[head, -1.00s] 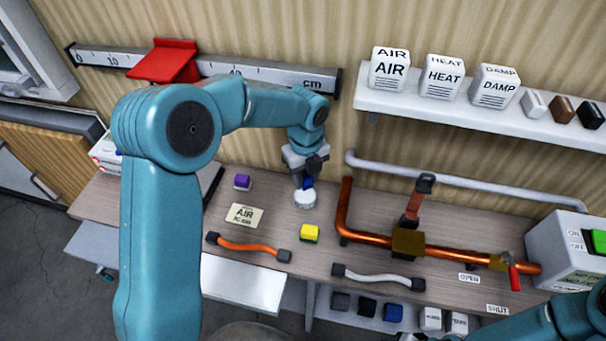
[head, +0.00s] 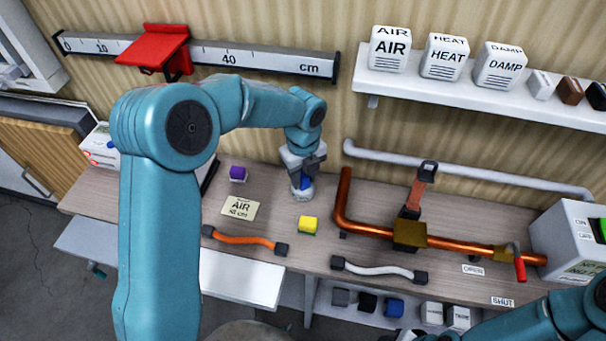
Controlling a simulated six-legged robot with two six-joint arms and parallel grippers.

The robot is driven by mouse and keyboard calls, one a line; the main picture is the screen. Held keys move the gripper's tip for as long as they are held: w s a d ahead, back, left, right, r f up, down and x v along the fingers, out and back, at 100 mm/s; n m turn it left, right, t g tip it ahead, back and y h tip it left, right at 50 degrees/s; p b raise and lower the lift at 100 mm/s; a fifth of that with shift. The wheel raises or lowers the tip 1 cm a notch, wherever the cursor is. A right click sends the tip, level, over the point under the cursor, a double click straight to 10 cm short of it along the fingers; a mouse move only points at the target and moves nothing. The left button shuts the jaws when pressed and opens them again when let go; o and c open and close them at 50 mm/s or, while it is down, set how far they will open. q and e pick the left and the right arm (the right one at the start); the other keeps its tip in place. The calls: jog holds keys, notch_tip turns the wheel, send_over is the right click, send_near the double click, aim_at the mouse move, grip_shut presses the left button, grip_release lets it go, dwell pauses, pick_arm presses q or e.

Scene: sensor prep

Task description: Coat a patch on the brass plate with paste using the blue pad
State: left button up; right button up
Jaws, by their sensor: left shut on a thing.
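My left gripper (head: 303,172) is shut on the blue pad (head: 301,181), which it holds pointing down. The pad is right at a small round white pot (head: 302,195) on the bench, partly hidden by the gripper; I cannot tell whether it touches paste. The brass plate (head: 409,235) sits on the copper pipe, to the right of the left gripper and apart from it. No coating shows on it from here. My right arm comes in at the lower right, and its fingers do not show.
The copper pipe (head: 370,238) with a red-handled valve (head: 519,262) runs along the bench. A switch box (head: 570,245) stands at right.

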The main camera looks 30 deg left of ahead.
aim_at(304, 174)
pick_arm(q)
jog(key=shift+f, duration=0.4)
dwell(1.2)
jog(key=shift+r+p, duration=0.55)
jog(key=shift+r, duration=0.2)
notch_tip(304, 174, up, 6)
jog(key=p, duration=0.4)
jog(key=shift+f, duration=0.2)
jog(key=shift+f, duration=0.1)
jog(key=shift+d, duration=0.1)
